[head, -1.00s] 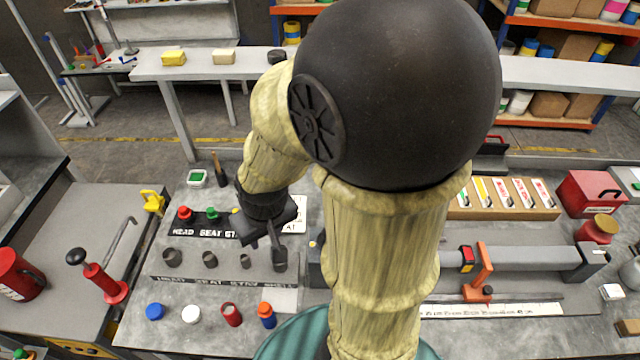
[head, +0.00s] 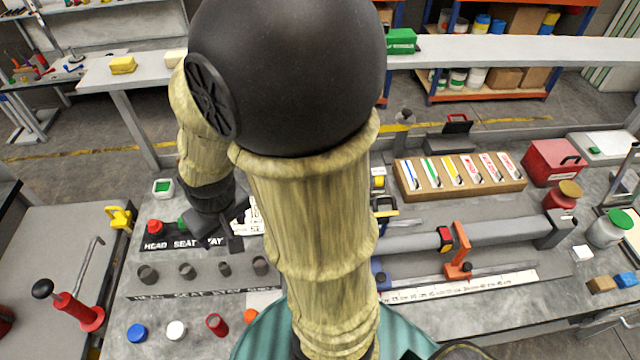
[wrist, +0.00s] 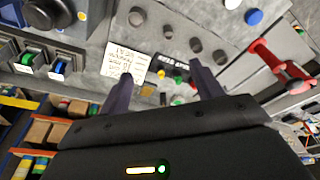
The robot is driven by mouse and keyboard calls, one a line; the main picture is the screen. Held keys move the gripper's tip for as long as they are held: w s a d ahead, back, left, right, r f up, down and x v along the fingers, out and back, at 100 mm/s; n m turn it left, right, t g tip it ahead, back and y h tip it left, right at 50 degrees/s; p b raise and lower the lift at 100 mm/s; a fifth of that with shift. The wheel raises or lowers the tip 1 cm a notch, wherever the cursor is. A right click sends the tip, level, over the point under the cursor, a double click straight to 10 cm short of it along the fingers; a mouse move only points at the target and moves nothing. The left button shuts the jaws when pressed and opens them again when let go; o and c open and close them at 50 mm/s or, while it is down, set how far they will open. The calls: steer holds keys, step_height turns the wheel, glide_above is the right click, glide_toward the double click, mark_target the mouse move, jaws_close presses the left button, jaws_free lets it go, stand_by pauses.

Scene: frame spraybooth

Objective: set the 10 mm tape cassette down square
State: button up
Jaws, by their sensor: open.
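My gripper (head: 234,240) is open and empty. In the head view it hangs beside the right end of the black label strip, partly hidden by the wrist. In the wrist view its two fingers (wrist: 164,90) stand apart with nothing between them. Small tape holders show at the left of the wrist view, one with a green roll (wrist: 22,62) and one with a blue roll (wrist: 58,68). In the head view a yellow-and-white holder (head: 378,178) shows beside my arm. I cannot read widths, so I cannot tell which is the 10 mm cassette. My arm hides the middle of the bench.
A white note (wrist: 127,62) lies by the fingers. A row of dark cups (head: 186,271) and several coloured caps stand at the left. A wooden card rack (head: 460,188), a grey tube (head: 410,240) with an orange clamp (head: 458,250) and a red box (head: 553,162) fill the right.

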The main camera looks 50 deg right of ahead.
steer(key=w+d+r+m+g+p, duration=0.1)
steer(key=w+d+r+m+p, duration=0.1)
steer(key=w+d+p, duration=0.35)
steer(key=d+f+m+p, duration=0.2)
steer(key=d+m+p, duration=0.1)
steer(key=d, duration=1.2)
steer(key=w+d+f+m+g+p, duration=0.1)
steer(key=d+f+m+p, duration=0.1)
steer(key=d, duration=1.2)
steer(key=shift+w+d+m+g+p, duration=0.3)
steer(key=shift+d+m+p, duration=0.1)
steer(key=shift+p, duration=0.1)
steer(key=shift+s+f, duration=0.1)
steer(key=shift+f, duration=0.05)
step_height(320, 180, down, 12)
steer(key=b, duration=0.8)
steer(key=shift+b, duration=0.4)
